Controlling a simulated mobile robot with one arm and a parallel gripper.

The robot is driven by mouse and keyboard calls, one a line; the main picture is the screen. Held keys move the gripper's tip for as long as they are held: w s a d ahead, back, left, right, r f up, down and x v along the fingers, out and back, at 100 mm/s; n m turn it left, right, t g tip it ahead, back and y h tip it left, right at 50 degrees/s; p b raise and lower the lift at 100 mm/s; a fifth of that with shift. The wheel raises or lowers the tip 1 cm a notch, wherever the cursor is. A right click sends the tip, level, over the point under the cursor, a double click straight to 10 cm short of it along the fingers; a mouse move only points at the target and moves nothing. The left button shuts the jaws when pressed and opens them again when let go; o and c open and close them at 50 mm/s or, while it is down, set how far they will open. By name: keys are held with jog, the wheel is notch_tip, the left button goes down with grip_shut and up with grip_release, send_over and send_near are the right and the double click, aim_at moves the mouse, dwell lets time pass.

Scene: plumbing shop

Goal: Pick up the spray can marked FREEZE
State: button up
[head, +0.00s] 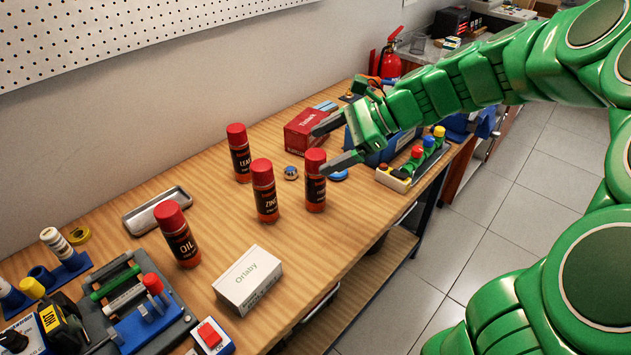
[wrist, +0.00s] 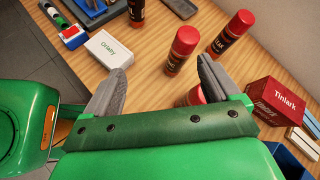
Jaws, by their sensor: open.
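The spray can whose label starts with F (head: 315,190) stands upright on the wooden bench, with a red cap, dark label and orange base; the rest of its label is too small to read. My gripper (head: 321,149) is open and empty, its fingers reaching in from the right around the height of this can's cap. In the wrist view, part of a red-capped can (wrist: 187,98) shows between the open fingers (wrist: 162,68), close beside the right finger and partly hidden by the gripper. I cannot tell whether they touch.
Similar cans stand close by: ZINC (head: 266,200), LEAK (head: 240,160) and OIL (head: 181,242). A white Orlaby box (head: 248,280), a metal tray (head: 157,208) and a red box (head: 303,133) are also on the bench.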

jog(key=w+d+f+m+t+y, duration=0.25)
jog(key=w+d+m, duration=0.3)
jog(key=w, duration=0.35)
send_near(316, 175)
jog(key=w+a+f, duration=0.2)
jog(key=w, duration=0.2)
jog(key=shift+m+h, duration=0.35)
jog(key=shift+s+f+x, duration=0.15)
jog(key=shift+x, duration=1.2)
jog(key=shift+s+f+x, duration=0.1)
jog(key=shift+x, duration=1.3)
jog(key=shift+s+f+x, duration=0.15)
jog(key=shift+x, duration=1.2)
jog(key=shift+d, duration=0.1)
jog(key=c, duration=1.2)
jog(key=shift+c, duration=0.2)
